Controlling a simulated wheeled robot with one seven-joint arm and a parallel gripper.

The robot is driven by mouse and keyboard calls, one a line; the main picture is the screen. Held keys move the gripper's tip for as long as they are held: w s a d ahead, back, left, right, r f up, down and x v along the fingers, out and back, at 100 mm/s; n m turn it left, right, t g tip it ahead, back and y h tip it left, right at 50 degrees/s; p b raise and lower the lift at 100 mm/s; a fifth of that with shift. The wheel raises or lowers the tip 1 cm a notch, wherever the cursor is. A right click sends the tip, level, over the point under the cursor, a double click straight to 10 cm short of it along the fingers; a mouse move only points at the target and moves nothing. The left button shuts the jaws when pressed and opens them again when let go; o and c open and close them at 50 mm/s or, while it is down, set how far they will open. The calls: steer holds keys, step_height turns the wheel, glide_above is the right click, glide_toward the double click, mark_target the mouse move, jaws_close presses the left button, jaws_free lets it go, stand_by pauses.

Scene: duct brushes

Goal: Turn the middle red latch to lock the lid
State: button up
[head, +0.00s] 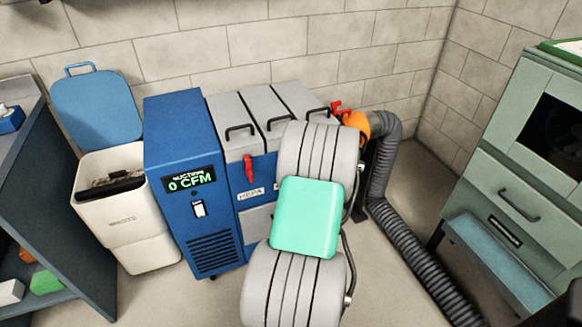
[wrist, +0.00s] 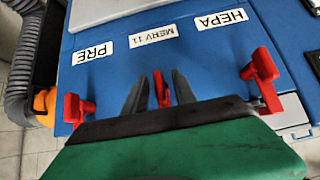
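The middle red latch (wrist: 160,88) shows in the wrist view by the MERV 11 label, on the blue filter housing (wrist: 205,62). My gripper (wrist: 158,90) has its two grey fingers spread, one on each side of this latch. Small gaps seem to remain, and I cannot tell whether either finger touches it. In the head view my arm hides the middle latch and my gripper. A second red latch (wrist: 262,68) is by the HEPA label and also shows in the head view (head: 248,169). A third red latch (wrist: 76,108) is on the PRE side.
Grey lids with black handles (head: 240,130) top the blue machine, whose display (head: 190,180) reads 0 CFM. An orange fitting (head: 357,123) and grey hose (head: 385,165) stand right of it. A white bin (head: 125,222) is at left, a green cabinet (head: 510,170) at right.

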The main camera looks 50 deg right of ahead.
steer(key=v, duration=0.7)
steer(key=shift+s+a+r+p, duration=0.2)
steer(key=shift+s+r+p, duration=0.05)
steer(key=shift+p, duration=0.15)
steer(key=w+a+r+n+g+y+p, duration=0.1)
steer(key=w+a+r+p, duration=0.2)
steer(key=a, duration=0.5)
steer(key=w+a+r+n+y+p, duration=0.1)
steer(key=w+a+r+p, duration=0.1)
steer(key=a+r, duration=0.45)
steer(key=w+a+r+n+g+y+p, duration=0.1)
steer(key=w+a+r+n+p, duration=0.15)
steer(key=a, duration=0.75)
steer(key=s+a+r+n+g+p, duration=0.1)
steer(key=s+a+r+p, duration=0.2)
steer(key=a, duration=0.8)
steer(key=s+a+r+n+g+y+p, duration=0.1)
steer(key=s+a+r+p, duration=0.2)
steer(key=s+a+r, duration=0.3)
steer(key=s+a, duration=0.1)
steer(key=a, duration=0.3)
steer(key=shift+s+a+g, duration=0.3)
steer(key=shift+s+a, duration=0.1)
